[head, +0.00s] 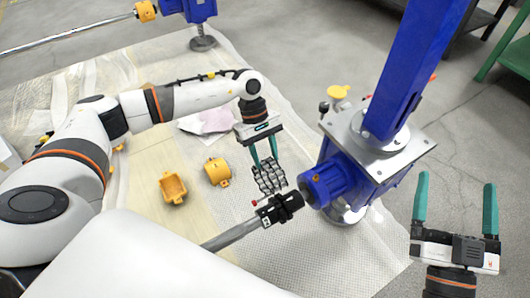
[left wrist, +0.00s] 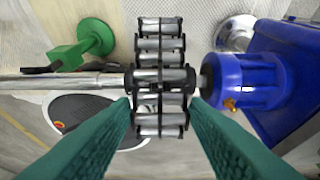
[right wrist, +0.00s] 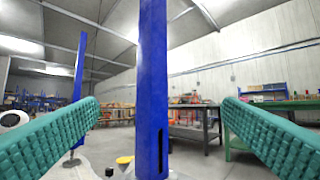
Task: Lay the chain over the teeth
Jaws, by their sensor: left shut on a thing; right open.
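The chain (head: 268,180), a dark double-row roller chain, hangs from my left gripper (head: 264,152), whose green fingers are shut on its upper end. In the left wrist view the chain (left wrist: 160,45) runs up and down between the fingertips (left wrist: 160,115) and across the line of the shaft. The black toothed coupling (head: 280,208) sits between the grey shaft (head: 230,236) and the blue gearbox (head: 335,180). The chain's lower end is close to the coupling; I cannot tell whether it touches the teeth. My right gripper (head: 455,205) is open and empty at the right.
Two yellow housing halves, one open (head: 173,188) and one rounded (head: 217,171), lie on the mat left of the chain. The blue jack column (head: 415,65) stands between my grippers. A yellow-topped item (head: 338,92) stands behind the gearbox. Bare floor surrounds my right gripper.

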